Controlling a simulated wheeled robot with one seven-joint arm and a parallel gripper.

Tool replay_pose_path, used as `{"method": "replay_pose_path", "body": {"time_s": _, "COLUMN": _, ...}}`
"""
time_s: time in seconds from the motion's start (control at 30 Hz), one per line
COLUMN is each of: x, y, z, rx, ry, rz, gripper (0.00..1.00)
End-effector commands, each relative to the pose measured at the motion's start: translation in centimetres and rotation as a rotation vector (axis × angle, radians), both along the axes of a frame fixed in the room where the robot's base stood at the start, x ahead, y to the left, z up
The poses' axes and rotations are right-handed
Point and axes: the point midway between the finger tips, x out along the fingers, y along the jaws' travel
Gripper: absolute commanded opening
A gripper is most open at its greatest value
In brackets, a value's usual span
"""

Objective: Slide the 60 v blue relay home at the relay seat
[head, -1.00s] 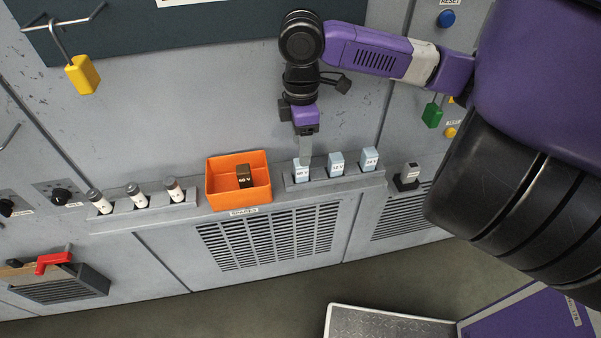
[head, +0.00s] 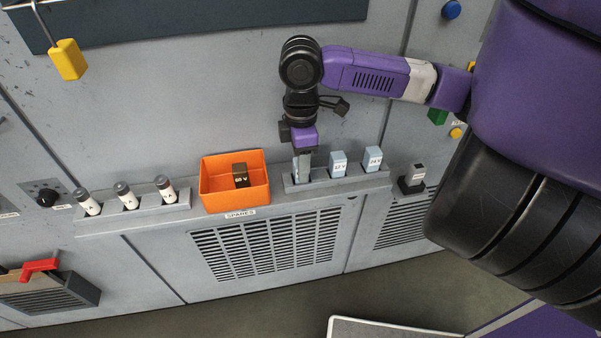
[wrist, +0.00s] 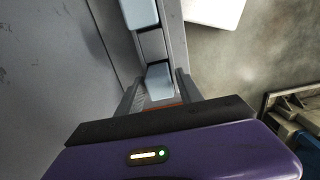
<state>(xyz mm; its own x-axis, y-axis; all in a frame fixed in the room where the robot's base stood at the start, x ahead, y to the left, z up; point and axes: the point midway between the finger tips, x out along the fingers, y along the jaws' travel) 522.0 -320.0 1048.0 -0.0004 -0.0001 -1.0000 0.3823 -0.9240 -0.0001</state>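The 60 v blue relay stands in the leftmost place of the relay strip (head: 350,186). In the head view my gripper (head: 301,170) covers most of it. In the wrist view its pale blue top (wrist: 158,78) shows between my two fingers. The fingers are down on either side of the relay and look apart from it, so my gripper is open around it. The seat at the far right (head: 411,188) is a small black base holding a dark relay with a grey top (head: 418,170); I cannot read its label.
Beside it stand the 12 V (head: 338,162) and 24 V (head: 373,160) blue relays. An orange spares bin (head: 236,203) holding a black 60 V relay (head: 240,175) is close on the left. Several fuses (head: 125,195) stand further left.

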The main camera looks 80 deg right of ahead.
Motion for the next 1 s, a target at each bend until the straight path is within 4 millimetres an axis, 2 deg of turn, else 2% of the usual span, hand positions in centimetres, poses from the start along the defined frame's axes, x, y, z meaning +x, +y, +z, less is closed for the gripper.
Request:
{"method": "replay_pose_path", "body": {"time_s": 0.03, "x": 0.0, "y": 0.0, "z": 0.0, "rx": 0.0, "ry": 0.0, "rz": 0.0, "gripper": 0.31}}
{"method": "replay_pose_path", "body": {"time_s": 0.2, "x": 0.0, "y": 0.0, "z": 0.0, "rx": 0.0, "ry": 0.0, "rz": 0.0, "gripper": 0.0}}
{"method": "replay_pose_path", "body": {"time_s": 0.47, "x": 0.0, "y": 0.0, "z": 0.6, "rx": 0.0, "ry": 0.0, "rz": 0.0, "gripper": 0.0}}
{"method": "replay_pose_path", "body": {"time_s": 1.0, "x": 0.0, "y": 0.0, "z": 4.1, "rx": 0.0, "ry": -0.001, "rz": 0.001, "gripper": 0.0}}
